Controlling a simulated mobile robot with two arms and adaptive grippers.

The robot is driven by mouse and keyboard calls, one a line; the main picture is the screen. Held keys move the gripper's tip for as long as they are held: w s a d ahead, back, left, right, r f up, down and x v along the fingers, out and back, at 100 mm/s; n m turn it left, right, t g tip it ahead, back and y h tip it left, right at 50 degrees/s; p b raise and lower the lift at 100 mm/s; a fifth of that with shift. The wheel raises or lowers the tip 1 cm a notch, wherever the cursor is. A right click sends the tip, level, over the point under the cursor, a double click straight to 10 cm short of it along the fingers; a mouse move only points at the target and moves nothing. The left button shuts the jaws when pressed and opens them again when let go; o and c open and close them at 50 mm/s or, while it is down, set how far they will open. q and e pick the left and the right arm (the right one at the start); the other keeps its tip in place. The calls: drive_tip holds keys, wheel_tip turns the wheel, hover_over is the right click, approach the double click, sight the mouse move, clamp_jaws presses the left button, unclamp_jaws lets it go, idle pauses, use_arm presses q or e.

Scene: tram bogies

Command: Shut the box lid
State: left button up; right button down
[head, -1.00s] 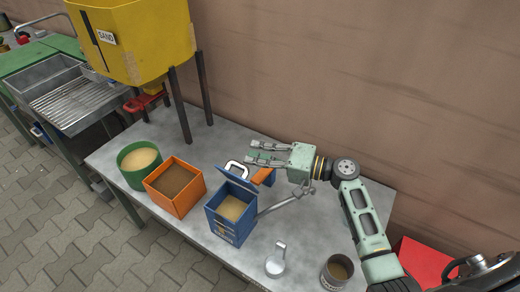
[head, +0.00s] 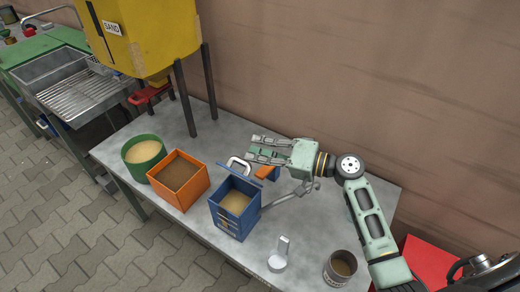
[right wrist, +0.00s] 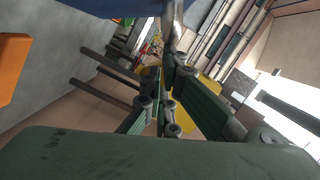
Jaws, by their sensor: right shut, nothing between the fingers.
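The blue box (head: 234,217) stands on the grey table with its lid (head: 243,177) open, raised along its back edge. Sand shows inside it. A pale handle (head: 236,162) shows behind the lid. My right gripper (head: 250,147) is shut and empty, behind the lid and a little to its right, fingers pointing left. It looks apart from the lid. In the right wrist view its fingers (right wrist: 165,95) show below a blue surface (right wrist: 115,8), probably the lid or box. My left gripper is out of view.
An orange box (head: 178,180) and a green round tub (head: 143,153) stand left of the blue box. A metal scoop (head: 278,258) and an open tin (head: 340,268) are at the front right. An orange-handled tool (head: 268,173) lies under my gripper. The yellow sand hopper (head: 150,40) stands behind.

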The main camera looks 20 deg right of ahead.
sight(234, 172)
drive_tip(key=s+a+n+b, duration=0.1)
drive_tip(key=a+n, duration=0.1)
drive_tip(key=s+a+n+h+b, duration=0.1)
drive_tip(key=s+a+n, duration=0.1)
drive_tip(key=s+a+n+b, duration=0.1)
drive_tip(key=s+a+n, duration=0.1)
drive_tip(key=shift+a+f+n+h, duration=0.15)
drive_tip(key=shift+f+n+h, duration=0.15)
drive_tip(key=shift+h, duration=0.1)
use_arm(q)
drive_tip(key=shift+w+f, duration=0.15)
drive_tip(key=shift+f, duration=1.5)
use_arm(e)
drive_tip(key=shift+s+a+f+n+h, duration=0.15)
drive_tip(key=shift+s+a+f+n, duration=0.35)
drive_tip(key=shift+a, duration=0.1)
drive_tip(key=shift+s+a+f+n+h, duration=0.15)
drive_tip(key=shift+s+a+f+n, duration=0.3)
drive_tip(key=shift+a, duration=0.15)
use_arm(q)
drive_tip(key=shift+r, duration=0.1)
use_arm(e)
drive_tip(key=shift+r, duration=0.1)
